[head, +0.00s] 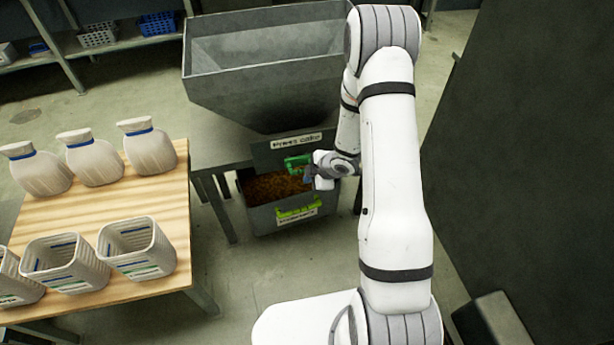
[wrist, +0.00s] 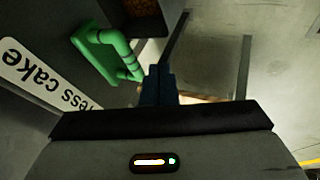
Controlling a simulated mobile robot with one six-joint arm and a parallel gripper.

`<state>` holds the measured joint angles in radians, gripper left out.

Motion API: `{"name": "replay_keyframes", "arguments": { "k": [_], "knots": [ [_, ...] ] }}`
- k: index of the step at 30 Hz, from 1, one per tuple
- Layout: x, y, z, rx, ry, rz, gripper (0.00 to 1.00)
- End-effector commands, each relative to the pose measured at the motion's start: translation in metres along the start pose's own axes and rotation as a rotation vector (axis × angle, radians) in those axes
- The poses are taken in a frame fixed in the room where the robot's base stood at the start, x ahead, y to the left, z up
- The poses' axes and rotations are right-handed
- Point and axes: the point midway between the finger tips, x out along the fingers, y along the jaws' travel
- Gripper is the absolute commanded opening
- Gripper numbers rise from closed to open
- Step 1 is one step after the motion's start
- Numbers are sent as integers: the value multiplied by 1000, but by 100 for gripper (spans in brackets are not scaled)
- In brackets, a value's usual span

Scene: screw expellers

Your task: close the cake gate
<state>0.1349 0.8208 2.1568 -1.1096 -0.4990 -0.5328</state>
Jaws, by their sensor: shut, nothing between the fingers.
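The cake gate's green handle (head: 297,163) is on the front of the grey hopper (head: 262,70), just below the "press cake" label (head: 297,141). The handle (wrist: 108,52) and label (wrist: 45,78) also show in the wrist view. A grey bin (head: 292,219) with brown cake in it stands below the gate. My gripper (head: 308,174) is at the handle's right end, and its dark fingers (wrist: 157,84) are shut and empty beside the handle in the wrist view. I cannot tell whether they touch it. The gate plate itself is mostly hidden.
A wooden table (head: 150,205) at the left holds several pale sacks (head: 150,150) and white baskets (head: 137,250). A large dark panel (head: 535,160) stands close on the right. Shelves (head: 100,45) line the back left. Floor is clear between table and bin.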

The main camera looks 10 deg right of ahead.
Motion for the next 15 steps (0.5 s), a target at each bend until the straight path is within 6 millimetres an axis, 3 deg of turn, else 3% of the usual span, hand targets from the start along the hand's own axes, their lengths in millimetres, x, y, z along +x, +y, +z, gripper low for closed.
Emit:
{"name": "replay_keyframes", "arguments": {
  "k": [1, 3, 9, 15],
  "knots": [
    [-3, -8, 0, 0, 0, -2, 0],
    [-28, -3, -1, 0, -1, 2, 0],
    [-72, -5, -1, 0, 0, -1, 0],
    [-98, -6, -1, 0, 1, -4, 0]
  ]
}}
